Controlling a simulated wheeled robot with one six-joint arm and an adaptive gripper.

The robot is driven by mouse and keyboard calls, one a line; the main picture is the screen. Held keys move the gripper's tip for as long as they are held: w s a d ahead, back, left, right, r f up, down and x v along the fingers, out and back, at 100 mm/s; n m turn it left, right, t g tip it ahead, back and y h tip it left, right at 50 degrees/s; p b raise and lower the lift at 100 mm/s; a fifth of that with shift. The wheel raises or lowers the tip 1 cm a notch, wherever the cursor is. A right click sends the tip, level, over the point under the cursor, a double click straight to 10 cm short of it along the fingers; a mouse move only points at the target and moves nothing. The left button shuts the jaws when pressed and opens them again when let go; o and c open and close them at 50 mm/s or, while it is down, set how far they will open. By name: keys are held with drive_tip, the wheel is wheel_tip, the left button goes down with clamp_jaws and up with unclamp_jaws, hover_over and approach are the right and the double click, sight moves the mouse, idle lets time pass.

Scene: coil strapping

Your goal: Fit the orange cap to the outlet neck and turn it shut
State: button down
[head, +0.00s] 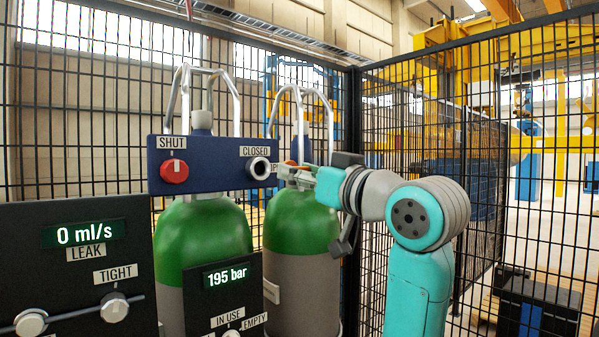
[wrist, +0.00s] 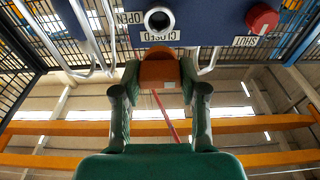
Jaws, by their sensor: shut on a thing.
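The orange cap (wrist: 160,70) is between the two fingers of my gripper (wrist: 160,88), which is shut on it. In the head view a bit of the cap (head: 291,163) shows at the tip of my gripper (head: 300,173), to the right of the outlet neck (head: 259,168). The outlet neck, a pale ring with a dark bore, sticks out of the blue panel (head: 215,158). It also shows in the wrist view (wrist: 158,19), apart from the cap and uncovered. The cap's far side is hidden.
A red knob (head: 174,171) at SHUT is left of the neck. Green-topped cylinders (head: 300,222) with metal guards (head: 183,95) stand behind the panel. Display boxes (head: 80,270) stand front left, reading 0 ml/s and 195 bar. Mesh fencing (head: 430,150) closes the back and right.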

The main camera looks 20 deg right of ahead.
drive_tip(key=shift+f+x, duration=0.2)
drive_tip(key=shift+x, duration=1.2)
drive_tip(key=shift+f+x, duration=0.25)
drive_tip(key=shift+x, duration=1.2)
drive_tip(key=shift+f+x, duration=0.15)
drive_tip(key=shift+x, duration=0.7)
drive_tip(key=shift+f+x, duration=0.1)
drive_tip(key=shift+x, duration=0.8)
drive_tip(key=c, duration=0.5)
unclamp_jaws()
drive_tip(key=shift+c, duration=0.2)
